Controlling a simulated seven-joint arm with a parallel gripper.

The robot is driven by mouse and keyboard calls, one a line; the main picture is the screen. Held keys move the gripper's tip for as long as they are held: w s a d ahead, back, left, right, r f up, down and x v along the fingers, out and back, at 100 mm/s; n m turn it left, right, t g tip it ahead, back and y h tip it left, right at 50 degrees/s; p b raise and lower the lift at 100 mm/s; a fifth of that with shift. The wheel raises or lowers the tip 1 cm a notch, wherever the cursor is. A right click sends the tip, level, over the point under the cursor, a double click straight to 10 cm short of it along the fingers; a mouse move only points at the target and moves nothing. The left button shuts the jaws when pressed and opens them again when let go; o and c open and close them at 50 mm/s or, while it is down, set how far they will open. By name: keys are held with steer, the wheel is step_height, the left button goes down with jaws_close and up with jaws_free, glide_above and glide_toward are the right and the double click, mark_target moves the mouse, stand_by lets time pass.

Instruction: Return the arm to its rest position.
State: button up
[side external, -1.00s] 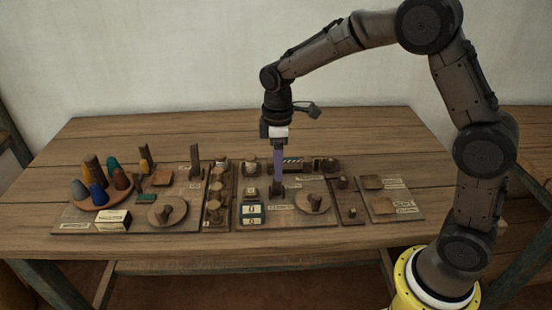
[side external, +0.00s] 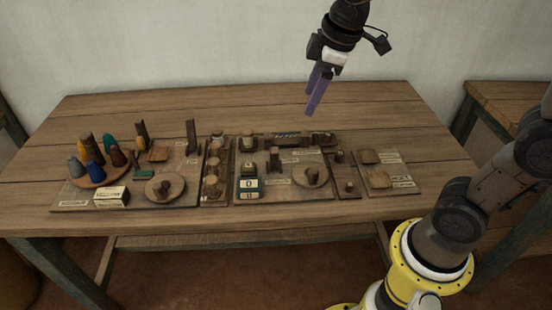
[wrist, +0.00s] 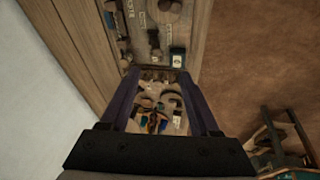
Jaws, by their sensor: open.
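My gripper (side external: 315,90) hangs in the air above the back right part of the table, well clear of the boards below it. Its two purple fingers are apart and nothing shows between them. In the wrist view the fingers of my gripper (wrist: 163,105) frame the board with cones far below. The middle links of my arm are outside the side view.
A wooden table (side external: 330,105) carries boards with knobs, dials and posts. A round tray (side external: 80,180) of coloured cones stands at the left. A small display box (side external: 249,188) sits mid-board. A second table (side external: 500,100) stands at the right. The air around my gripper is free.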

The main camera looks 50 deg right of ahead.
steer(key=s+f+m+t, duration=0.2)
steer(key=s+m, duration=0.5)
steer(key=s, duration=0.9)
steer(key=shift+s+d+f+m, duration=0.3)
steer(key=shift+s+d+f, duration=0.05)
steer(key=shift+f, duration=0.25)
